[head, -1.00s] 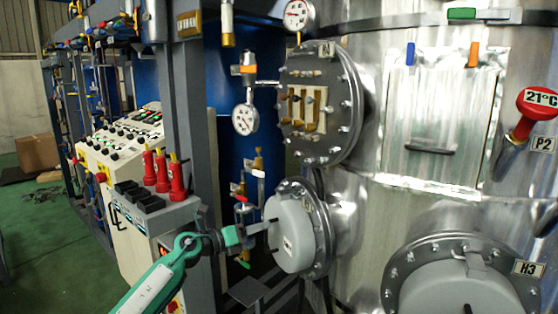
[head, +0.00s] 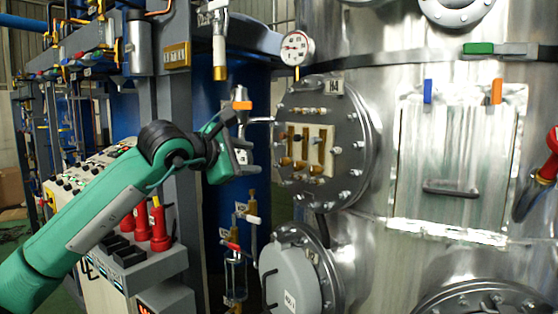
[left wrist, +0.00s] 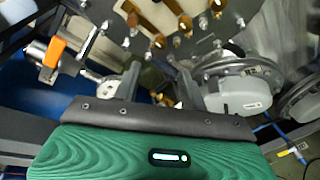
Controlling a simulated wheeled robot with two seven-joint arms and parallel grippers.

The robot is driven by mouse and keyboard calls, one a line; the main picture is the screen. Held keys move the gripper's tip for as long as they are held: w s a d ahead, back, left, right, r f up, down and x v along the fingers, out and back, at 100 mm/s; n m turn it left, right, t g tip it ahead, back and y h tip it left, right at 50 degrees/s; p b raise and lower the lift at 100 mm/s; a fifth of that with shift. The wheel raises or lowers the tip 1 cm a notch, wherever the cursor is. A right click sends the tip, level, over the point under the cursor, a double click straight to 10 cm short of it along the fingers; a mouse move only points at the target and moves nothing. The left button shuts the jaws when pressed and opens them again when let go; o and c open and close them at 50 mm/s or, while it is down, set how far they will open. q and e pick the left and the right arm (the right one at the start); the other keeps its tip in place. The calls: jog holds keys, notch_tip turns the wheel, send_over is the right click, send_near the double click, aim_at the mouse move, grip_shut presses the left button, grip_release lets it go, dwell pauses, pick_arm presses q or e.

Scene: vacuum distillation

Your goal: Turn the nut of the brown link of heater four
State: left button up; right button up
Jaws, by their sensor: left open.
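Heater four is the round bolted flange (head: 357,120) labelled H4, on the steel vessel in the head view. Its cream terminal panel (head: 328,133) carries upright brown links (head: 305,147) with small brass nuts. In the left wrist view, the brown links (left wrist: 150,25) lie at the top, ahead of the fingers and partly cut off. My left gripper (head: 249,152) is open and empty, left of the flange and apart from it; its two fingers also show in the left wrist view (left wrist: 158,82). I cannot tell which nut belongs to which link.
A pressure gauge (head: 297,48) stands above and left of the flange. An orange-handled valve (head: 241,105) is close to my left gripper. A grey round cover (head: 288,280) sits below. Red bottle-like parts (head: 160,228) stand on a grey box under my left arm.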

pick_arm(q)
jog(key=p, duration=0.2)
send_near(282, 162)
jog(key=r+x, duration=0.1)
jog(key=x, duration=0.4)
jog(key=p+x, duration=0.2)
jog(key=x, duration=0.1)
jog(key=shift+w+d+f, duration=0.1)
jog(key=shift+w+f, duration=0.1)
jog(key=shift+f, duration=0.25)
jog(key=shift+w+d+f, duration=0.1)
jog(key=shift+w+d, duration=0.05)
jog(key=shift+w, duration=0.05)
jog(key=shift+w+d+f, duration=0.1)
jog(key=shift+w, duration=0.05)
pick_arm(e)
jog(key=r, duration=0.1)
jog(key=s+r, duration=0.2)
jog(key=r, duration=0.1)
jog(key=shift+d, duration=0.1)
pick_arm(q)
grip_shut()
pick_arm(e)
jog(key=shift+s+d+f, duration=0.1)
jog(key=shift+d, duration=0.4)
